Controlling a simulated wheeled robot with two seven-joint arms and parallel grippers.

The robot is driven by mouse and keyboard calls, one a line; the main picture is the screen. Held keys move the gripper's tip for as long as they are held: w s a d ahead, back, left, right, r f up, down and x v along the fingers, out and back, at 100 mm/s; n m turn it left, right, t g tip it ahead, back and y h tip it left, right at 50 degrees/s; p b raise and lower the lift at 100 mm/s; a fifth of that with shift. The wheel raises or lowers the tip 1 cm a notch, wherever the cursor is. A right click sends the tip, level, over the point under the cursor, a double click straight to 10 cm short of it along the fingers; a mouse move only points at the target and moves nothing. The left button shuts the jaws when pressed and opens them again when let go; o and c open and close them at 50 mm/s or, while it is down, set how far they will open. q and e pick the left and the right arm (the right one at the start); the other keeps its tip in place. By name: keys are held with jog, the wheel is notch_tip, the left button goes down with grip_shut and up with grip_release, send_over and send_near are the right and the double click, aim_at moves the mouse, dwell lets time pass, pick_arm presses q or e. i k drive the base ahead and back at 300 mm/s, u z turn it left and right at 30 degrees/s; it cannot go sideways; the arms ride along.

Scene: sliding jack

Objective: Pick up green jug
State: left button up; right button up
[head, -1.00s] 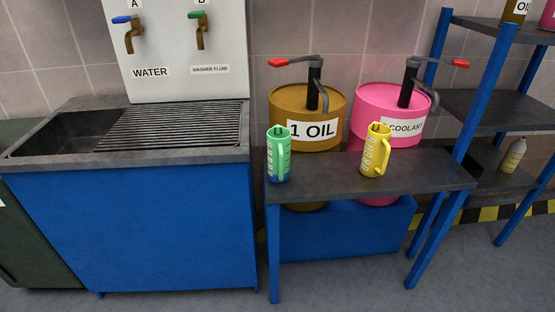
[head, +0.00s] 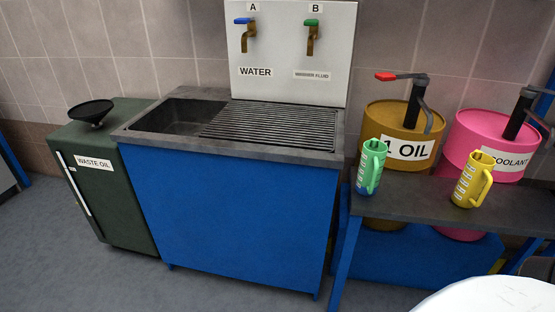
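The green jug (head: 370,167) stands upright on the dark bench (head: 410,200) at the right of the head view, near the bench's left end. Its handle faces right, and its lower part looks blue. Neither of my grippers shows in the head view. A white rounded surface, which I cannot identify for sure, comes in at the bottom right corner.
A yellow jug (head: 472,180) stands right of the green one. Behind are a brown oil drum (head: 404,125) and a pink coolant drum (head: 480,135). A blue sink cabinet (head: 235,215) and a green waste oil cabinet (head: 115,200) stand left. The floor (head: 90,275) in front is clear.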

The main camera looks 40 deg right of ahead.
aim_at(371, 174)
jog(key=u, duration=0.45)
jog(key=i, duration=2)
jog(key=z, duration=2.75)
